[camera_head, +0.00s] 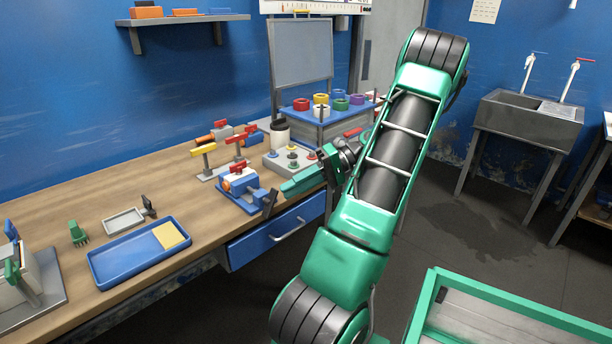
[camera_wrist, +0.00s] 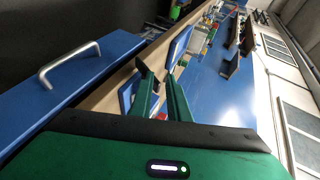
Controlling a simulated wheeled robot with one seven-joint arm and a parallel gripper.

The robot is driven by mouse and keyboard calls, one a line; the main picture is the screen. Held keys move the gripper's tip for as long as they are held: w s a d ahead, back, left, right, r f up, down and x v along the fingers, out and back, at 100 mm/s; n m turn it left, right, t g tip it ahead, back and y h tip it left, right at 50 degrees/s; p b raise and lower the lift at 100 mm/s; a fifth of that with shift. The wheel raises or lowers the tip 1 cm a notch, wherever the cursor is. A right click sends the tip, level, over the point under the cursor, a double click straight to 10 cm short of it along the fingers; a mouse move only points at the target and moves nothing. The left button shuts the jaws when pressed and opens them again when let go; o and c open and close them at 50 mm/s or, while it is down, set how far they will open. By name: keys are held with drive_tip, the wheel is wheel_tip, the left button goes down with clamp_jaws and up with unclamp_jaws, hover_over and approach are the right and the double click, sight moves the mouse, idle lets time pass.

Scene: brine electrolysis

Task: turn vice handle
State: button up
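The likely vice is a small blue device (camera_head: 240,190) with orange and red parts at the table's front edge in the head view. My gripper (camera_head: 284,189) reaches in from the right, its green fingers close beside the device's right side. In the wrist view my gripper's two green fingers (camera_wrist: 160,78) stand apart with a narrow gap and nothing clearly held between them. A dark flat piece (camera_head: 270,203) sits by the finger ends. I cannot tell whether it is a fingertip or the handle, nor whether anything touches. The device is mostly hidden in the wrist view.
A blue drawer (camera_head: 275,236) with a metal handle (camera_wrist: 70,64) lies below the gripper. Valves with yellow and red parts (camera_head: 203,157) and a grey button box (camera_head: 290,161) stand close behind. A blue tray (camera_head: 130,258) lies left; the wooden table between is partly clear.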

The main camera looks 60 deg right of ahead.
drive_tip(key=shift+s+d+r, duration=1.6)
drive_tip(key=shift+d+r, duration=0.1)
drive_tip(key=shift+r, duration=0.05)
drive_tip(key=v, duration=1)
drive_tip(key=shift+d, duration=0.25)
drive_tip(key=shift+s, duration=0.1)
